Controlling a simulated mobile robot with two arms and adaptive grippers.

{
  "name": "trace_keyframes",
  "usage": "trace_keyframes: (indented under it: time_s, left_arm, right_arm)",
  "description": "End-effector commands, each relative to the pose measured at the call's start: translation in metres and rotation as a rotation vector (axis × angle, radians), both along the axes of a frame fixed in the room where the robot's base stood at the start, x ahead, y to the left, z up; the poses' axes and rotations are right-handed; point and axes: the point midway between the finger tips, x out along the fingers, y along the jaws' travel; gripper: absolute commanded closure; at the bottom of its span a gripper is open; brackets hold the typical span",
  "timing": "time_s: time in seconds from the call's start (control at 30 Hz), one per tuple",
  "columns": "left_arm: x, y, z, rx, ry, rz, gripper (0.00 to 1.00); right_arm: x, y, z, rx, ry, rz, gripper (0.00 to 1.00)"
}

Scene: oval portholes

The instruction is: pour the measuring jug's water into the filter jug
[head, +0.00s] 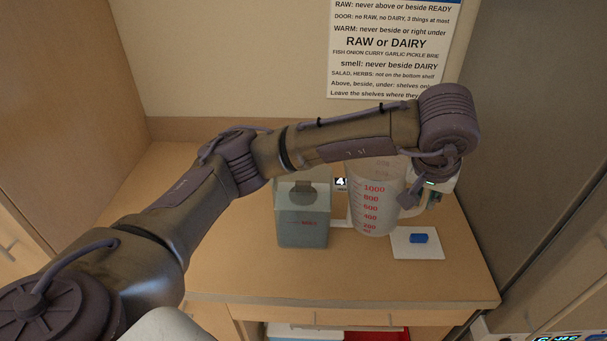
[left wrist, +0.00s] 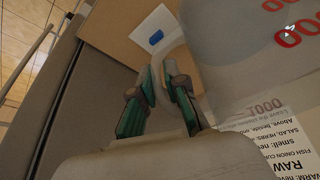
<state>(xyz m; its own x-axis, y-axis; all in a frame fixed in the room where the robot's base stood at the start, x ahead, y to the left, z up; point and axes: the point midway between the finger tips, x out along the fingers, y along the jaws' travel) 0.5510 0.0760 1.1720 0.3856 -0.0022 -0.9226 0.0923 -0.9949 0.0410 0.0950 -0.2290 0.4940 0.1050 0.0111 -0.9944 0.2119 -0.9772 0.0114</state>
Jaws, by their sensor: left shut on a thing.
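The measuring jug (head: 370,212) is clear with red numbers up to 1000. It looks upright over the worktop, and I cannot tell whether its base touches it. My left gripper (head: 432,186) is shut on its handle at the right side, and my forearm covers the jug's top. In the left wrist view, the fingers (left wrist: 162,78) close around the pale handle, with the jug's wall (left wrist: 235,50) to the right. The filter jug (head: 303,228), a grey box-like vessel with a dark lid piece, stands left of the measuring jug. The water level is unclear. My right gripper is not in view.
A white mat (head: 403,251) with a blue block (head: 419,238) lies right of the measuring jug. A tall grey cabinet side (head: 535,130) bounds the right. A printed sign (head: 390,50) hangs behind. The worktop (head: 420,283) is clear at the front.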

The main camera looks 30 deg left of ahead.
Motion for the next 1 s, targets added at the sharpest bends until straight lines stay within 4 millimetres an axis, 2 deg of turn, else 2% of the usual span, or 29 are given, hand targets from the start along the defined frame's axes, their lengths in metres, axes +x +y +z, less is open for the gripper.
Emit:
trace_keyframes:
  time_s: [0.17,0.4,0.63,0.73,1.0]
  left_arm:
    - [-0.001,0.008,0.021,-0.109,-0.010,0.001,1.00]
    - [-0.002,0.023,0.045,-0.264,-0.026,0.002,1.00]
    - [-0.004,0.039,0.050,-0.402,-0.040,0.001,1.00]
    - [-0.004,0.047,0.062,-0.459,-0.046,0.001,1.00]
    - [-0.006,0.061,0.075,-0.567,-0.055,0.000,1.00]
  right_arm:
    - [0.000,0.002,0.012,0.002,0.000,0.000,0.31]
    - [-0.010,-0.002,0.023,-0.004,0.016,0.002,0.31]
    - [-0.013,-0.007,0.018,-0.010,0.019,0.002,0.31]
    - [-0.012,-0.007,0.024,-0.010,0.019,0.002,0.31]
    - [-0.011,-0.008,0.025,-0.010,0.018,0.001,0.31]
